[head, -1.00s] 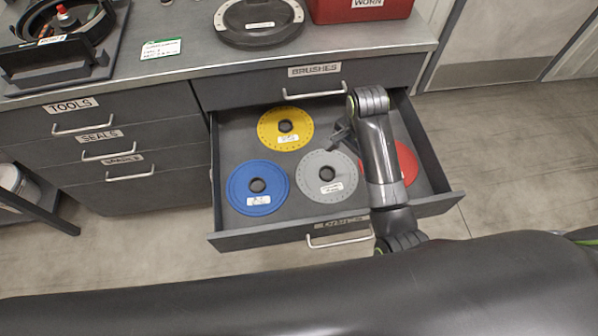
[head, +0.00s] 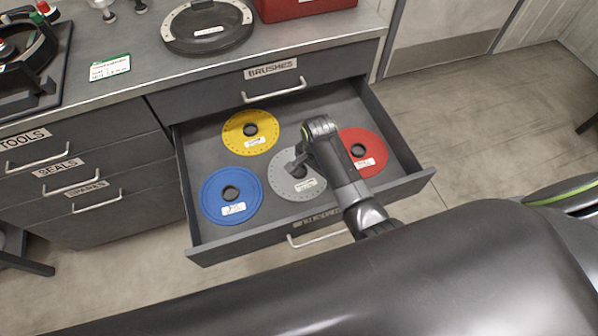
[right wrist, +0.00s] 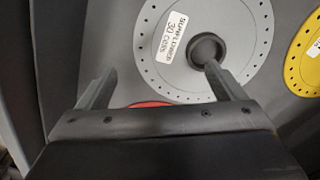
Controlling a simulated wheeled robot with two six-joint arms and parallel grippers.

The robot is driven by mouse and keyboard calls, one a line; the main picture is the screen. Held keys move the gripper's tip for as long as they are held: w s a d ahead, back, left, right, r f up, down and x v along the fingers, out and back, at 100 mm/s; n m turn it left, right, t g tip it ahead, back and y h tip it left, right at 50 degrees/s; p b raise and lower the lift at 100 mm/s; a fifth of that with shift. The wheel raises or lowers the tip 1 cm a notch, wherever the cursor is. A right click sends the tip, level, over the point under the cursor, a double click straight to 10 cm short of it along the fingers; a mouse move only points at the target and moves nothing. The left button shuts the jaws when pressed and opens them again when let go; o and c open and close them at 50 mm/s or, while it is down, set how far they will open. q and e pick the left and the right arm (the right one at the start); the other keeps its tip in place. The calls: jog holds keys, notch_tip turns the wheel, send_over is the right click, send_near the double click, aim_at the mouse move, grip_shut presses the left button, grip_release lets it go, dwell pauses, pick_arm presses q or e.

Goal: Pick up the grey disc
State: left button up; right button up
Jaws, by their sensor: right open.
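The grey disc (head: 290,183) lies flat in the open drawer, between the blue and red discs. It has a dark central hub and a white label. In the right wrist view the grey disc (right wrist: 180,50) is just ahead of the fingers, with its raised hub ring (right wrist: 207,50) near the right finger's tip. My right gripper (head: 293,165) is over the disc's hub region, and in the wrist view its two fingers (right wrist: 160,80) are wide apart with nothing between them. Whether a finger touches the disc I cannot tell. My left gripper is not in view.
The drawer (head: 215,238) also holds a yellow disc (head: 262,143), a blue disc (head: 215,200) and a red disc (head: 372,140). Its side walls and front stand around them. The countertop (head: 130,90) above carries a dark round lid (head: 200,45) and a red box (head: 290,8).

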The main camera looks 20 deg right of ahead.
aim_at(313, 183)
jog(key=f, duration=0.5)
jog(key=shift+w+a+b, duration=0.1)
jog(key=shift+w+b, duration=0.15)
jog(key=shift+b, duration=0.1)
jog(key=shift+r, duration=0.1)
jog(key=c, duration=1)
notch_tip(313, 183, up, 10)
jog(key=shift+p, duration=0.75)
jog(key=shift+c, duration=0.2)
jog(key=shift+w+a, duration=0.1)
